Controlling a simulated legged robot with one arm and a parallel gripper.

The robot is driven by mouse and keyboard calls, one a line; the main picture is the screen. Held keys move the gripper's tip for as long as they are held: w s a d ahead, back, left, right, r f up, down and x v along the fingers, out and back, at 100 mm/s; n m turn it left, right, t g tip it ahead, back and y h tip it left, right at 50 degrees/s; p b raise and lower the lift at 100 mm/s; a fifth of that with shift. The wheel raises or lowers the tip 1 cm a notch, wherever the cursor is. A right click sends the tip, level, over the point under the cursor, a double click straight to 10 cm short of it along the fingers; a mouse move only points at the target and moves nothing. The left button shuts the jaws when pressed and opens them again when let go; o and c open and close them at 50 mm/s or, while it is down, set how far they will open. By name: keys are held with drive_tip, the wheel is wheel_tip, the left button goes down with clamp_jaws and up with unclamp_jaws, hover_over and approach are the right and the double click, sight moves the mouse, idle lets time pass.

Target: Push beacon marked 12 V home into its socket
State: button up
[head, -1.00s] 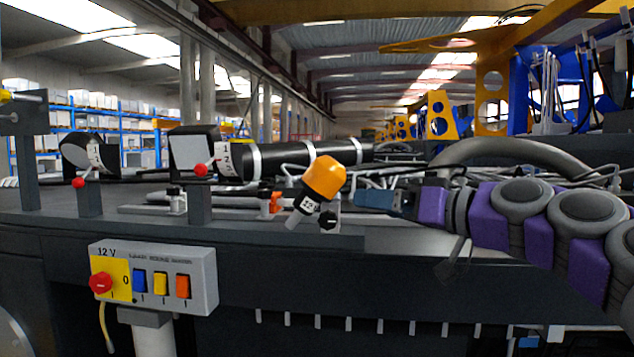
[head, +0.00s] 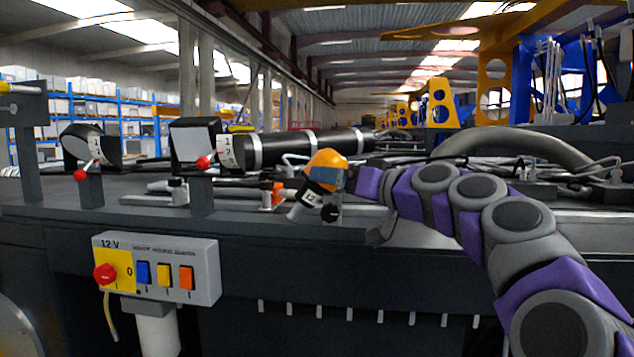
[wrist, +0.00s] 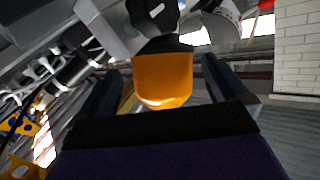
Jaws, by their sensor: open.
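The beacon marked 12 V (head: 326,168) has an orange dome and a dark base with a white label. It stands tilted on the dark chassis ledge, its dome leaning to the right; how deep it sits in its socket is hidden. My gripper (head: 335,176) is at the dome, its blue-grey fingers overlapping the dome's right side in the head view. In the wrist view the orange dome (wrist: 163,78) lies between the two dark open fingers, with the black base beyond it. I cannot tell whether a finger touches the dome.
A grey switch box (head: 157,268) marked 12 V, with a red knob and coloured switches, stands front left. Two lamp-like units with red-knobbed levers (head: 201,145) stand on posts at left. A black cylinder (head: 300,147) and cables lie behind the beacon.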

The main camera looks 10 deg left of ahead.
sight(309, 194)
drive_tip(key=p+x, duration=0.1)
drive_tip(key=x, duration=0.4)
drive_tip(key=shift+s+f, duration=0.1)
drive_tip(key=shift+f, duration=0.1)
drive_tip(key=shift+a, duration=0.3)
drive_tip(key=shift+d, duration=0.2)
drive_tip(key=shift+c, duration=1.4)
drive_tip(key=c, duration=1.1)
drive_tip(key=shift+r, duration=0.2)
